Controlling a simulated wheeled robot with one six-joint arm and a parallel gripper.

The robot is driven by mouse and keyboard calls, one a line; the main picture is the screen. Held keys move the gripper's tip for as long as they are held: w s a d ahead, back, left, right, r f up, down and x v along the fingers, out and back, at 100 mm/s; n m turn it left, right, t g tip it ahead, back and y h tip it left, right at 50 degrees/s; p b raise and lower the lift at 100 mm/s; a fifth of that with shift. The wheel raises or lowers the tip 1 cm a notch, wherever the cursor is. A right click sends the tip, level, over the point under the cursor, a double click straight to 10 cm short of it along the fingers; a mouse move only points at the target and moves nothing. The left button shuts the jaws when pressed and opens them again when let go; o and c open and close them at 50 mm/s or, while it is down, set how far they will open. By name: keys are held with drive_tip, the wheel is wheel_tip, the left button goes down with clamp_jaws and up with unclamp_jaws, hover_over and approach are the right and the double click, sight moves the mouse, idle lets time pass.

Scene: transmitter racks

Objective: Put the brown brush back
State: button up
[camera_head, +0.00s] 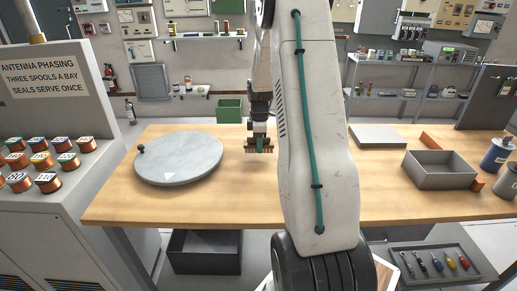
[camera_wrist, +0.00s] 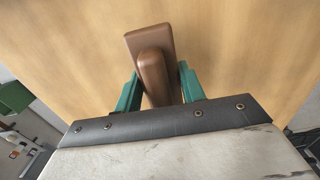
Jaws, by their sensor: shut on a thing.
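The brown brush (camera_wrist: 148,48) is a brown block with a rounded handle, seen from above in the wrist view. My gripper (camera_wrist: 160,92) has its green fingers shut on the handle, one on each side. In the head view my gripper (camera_head: 258,146) is over the middle of the wooden table (camera_head: 235,205), right of a grey round plate. The brush is mostly hidden by the gripper there. I cannot tell whether the brush touches the table.
The grey round plate (camera_head: 180,158) has a small dark knob and a pale triangle. At right are a grey open box (camera_head: 440,170), a flat grey slab (camera_head: 377,136), an orange-brown block (camera_head: 435,141) and a blue can (camera_head: 497,153). Bare wood lies around the gripper.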

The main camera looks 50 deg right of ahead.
drive_tip(key=shift+w+d, duration=0.35)
drive_tip(key=shift+w, duration=0.15)
drive_tip(key=shift+w+d+f, duration=0.15)
drive_tip(key=shift+w+f, duration=0.1)
drive_tip(key=shift+f, duration=1.55)
drive_tip(key=shift+f, duration=0.2)
drive_tip(key=o, duration=1.1)
